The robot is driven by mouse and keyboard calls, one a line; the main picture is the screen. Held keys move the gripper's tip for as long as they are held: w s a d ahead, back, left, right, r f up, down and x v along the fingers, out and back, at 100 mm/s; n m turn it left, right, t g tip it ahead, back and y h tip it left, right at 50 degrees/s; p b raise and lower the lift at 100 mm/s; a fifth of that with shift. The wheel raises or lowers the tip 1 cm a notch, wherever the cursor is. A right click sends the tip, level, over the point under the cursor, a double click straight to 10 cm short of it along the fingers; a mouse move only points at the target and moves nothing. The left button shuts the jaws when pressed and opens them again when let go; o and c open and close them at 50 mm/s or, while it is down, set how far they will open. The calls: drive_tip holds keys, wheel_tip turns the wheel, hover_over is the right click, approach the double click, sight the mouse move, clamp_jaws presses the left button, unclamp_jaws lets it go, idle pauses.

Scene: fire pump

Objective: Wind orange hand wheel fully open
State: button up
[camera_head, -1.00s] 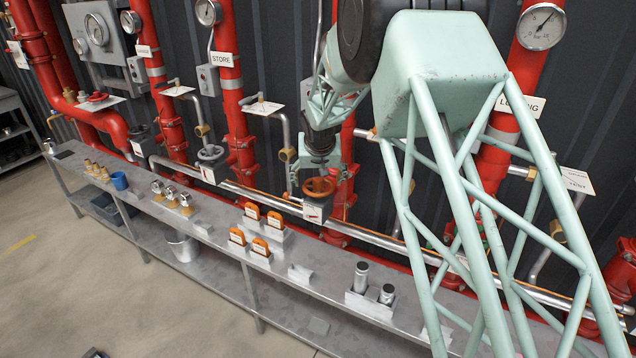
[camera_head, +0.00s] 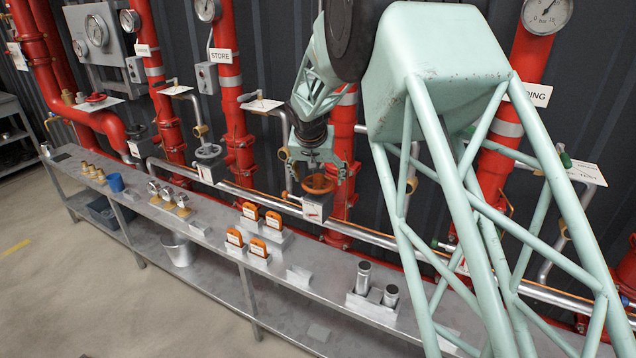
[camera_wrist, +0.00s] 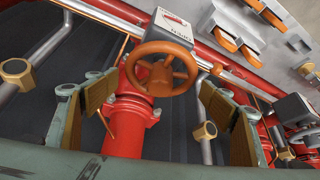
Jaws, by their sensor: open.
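The orange hand wheel (camera_head: 318,184) sits on a valve on the silver pipe in front of a red riser. In the wrist view the wheel (camera_wrist: 160,68) shows its rim, spokes and hub, with a white arrow label (camera_wrist: 172,24) behind it. My gripper (camera_head: 318,166) is just above the wheel in the head view. In the wrist view my open gripper (camera_wrist: 155,118) has one padded finger on each side, apart from the wheel. Nothing is between the fingers except the view of the wheel and red pipe. Any contact with the wheel is not visible.
A grey hand wheel (camera_head: 208,151) is on the pipe to the left. Red risers stand close behind. The floor at front left is clear.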

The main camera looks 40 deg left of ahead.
drive_tip(key=shift+f+m+h+b, duration=0.15)
drive_tip(key=shift+m+h+b, duration=0.15)
drive_tip(key=shift+m+b, duration=0.7)
drive_tip(key=shift+b, duration=0.85)
drive_tip(key=shift+m+t+h, duration=0.3)
drive_tip(key=shift+m+h, duration=0.1)
drive_tip(key=shift+c, duration=0.9)
drive_tip(key=c, duration=0.7)
